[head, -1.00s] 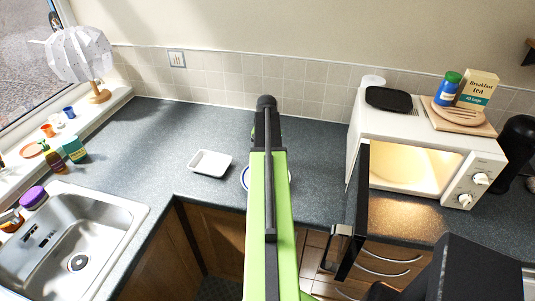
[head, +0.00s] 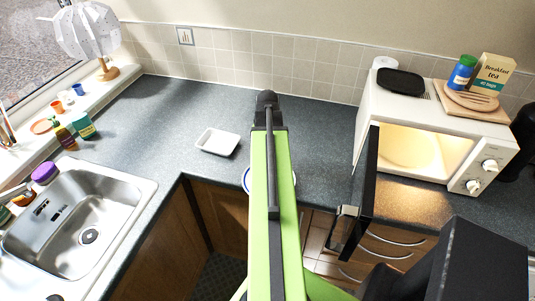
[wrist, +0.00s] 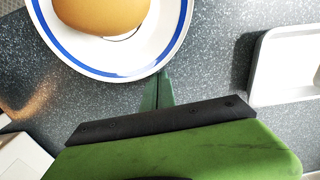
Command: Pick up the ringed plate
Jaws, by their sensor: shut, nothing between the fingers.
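The ringed plate (wrist: 172,52), white with a blue ring, lies on the grey counter at the top of the wrist view. A round tan thing (wrist: 100,12) sits on it, cut off by the frame. In the head view only slivers of the plate's rim (head: 246,181) show either side of my arm, which hides the rest. My gripper (wrist: 163,76) is shut and empty. Its green fingertips are at the plate's lower edge in the wrist view; I cannot tell whether they touch it. In the head view my arm hides the fingers.
A white tray (head: 217,142) lies on the counter left of my arm and shows at right in the wrist view (wrist: 285,65). The microwave (head: 481,165) stands at right with its door (head: 362,190) open. The sink (head: 90,205) is at left.

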